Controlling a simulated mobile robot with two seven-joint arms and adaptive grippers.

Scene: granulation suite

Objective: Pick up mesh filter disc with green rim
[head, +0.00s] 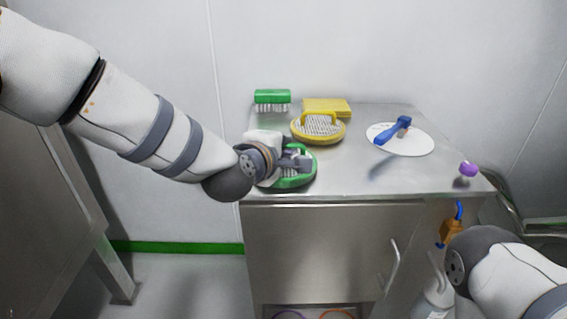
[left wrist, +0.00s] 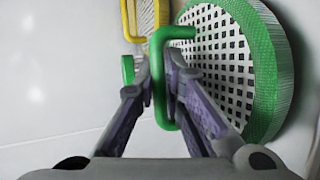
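The mesh filter disc with green rim (head: 311,172) is at the front left of the steel bench top, partly hidden by my left gripper (head: 300,162). In the left wrist view the disc (left wrist: 266,75) shows its white mesh face with dark square holes, and its green loop handle (left wrist: 158,85) stands between my fingers. My left gripper (left wrist: 161,72) is closed around the handle's bar, one finger on each side. In the head view the disc looks level and at or close to the bench top. My right arm is at the lower right; its gripper is not in view.
A yellow-rimmed mesh disc (head: 318,140) lies just behind. A green brush (head: 272,97) and a yellow block (head: 327,105) are at the back. A white disc (head: 412,145) with a blue handle (head: 393,131) and a purple item (head: 468,169) are on the right. The bench middle is clear.

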